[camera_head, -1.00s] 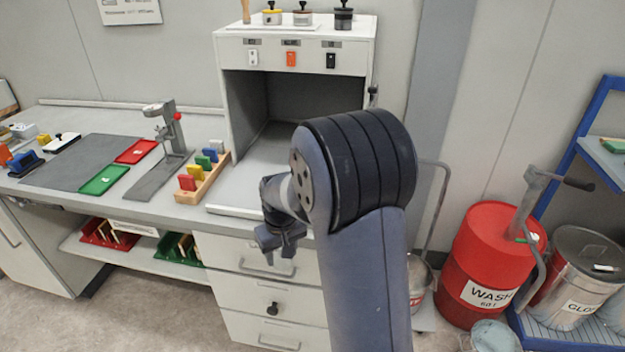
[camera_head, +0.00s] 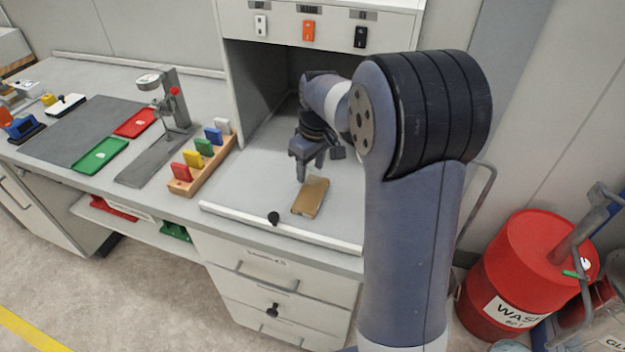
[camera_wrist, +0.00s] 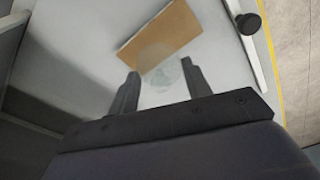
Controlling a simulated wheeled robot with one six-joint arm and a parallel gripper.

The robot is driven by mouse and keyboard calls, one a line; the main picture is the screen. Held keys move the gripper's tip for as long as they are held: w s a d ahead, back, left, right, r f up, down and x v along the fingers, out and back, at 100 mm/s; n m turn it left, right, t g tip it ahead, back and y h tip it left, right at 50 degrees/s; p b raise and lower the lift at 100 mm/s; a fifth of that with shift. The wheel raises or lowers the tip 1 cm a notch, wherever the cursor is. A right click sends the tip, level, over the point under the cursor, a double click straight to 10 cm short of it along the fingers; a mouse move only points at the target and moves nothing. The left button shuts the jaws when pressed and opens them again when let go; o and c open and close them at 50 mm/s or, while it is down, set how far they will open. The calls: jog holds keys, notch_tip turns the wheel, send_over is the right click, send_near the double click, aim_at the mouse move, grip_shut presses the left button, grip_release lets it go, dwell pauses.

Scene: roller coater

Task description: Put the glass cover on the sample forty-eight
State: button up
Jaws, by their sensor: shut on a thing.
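A flat brown sample panel (camera_head: 311,197) lies on the pale floor of the open booth, near its front edge. It also shows in the wrist view (camera_wrist: 175,29); I cannot read any number on it. My gripper (camera_head: 311,170) is above and just behind the panel, pointing down. In the wrist view its two dark fingers (camera_wrist: 160,70) are apart, with a faint, clear round glass cover (camera_wrist: 163,76) held between them. The cover's outline overlaps the panel's near edge in that view. I cannot tell its height above the panel. The head view does not show the cover clearly.
The booth walls (camera_head: 255,90) enclose the arm at the left and back. A black knob (camera_head: 273,217) stands at the booth's front edge. A wooden rack (camera_head: 205,168) of coloured blocks is left of the booth. A red drum (camera_head: 520,275) stands at the right.

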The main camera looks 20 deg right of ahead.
aim_at(311, 193)
jog(key=shift+f, duration=2.65)
jog(key=shift+f, duration=0.1)
jog(key=o, duration=1)
jog(key=r, duration=0.8)
jog(key=s+d+r, duration=0.1)
jog(key=r, duration=0.3)
jog(key=shift+s+r, duration=0.1)
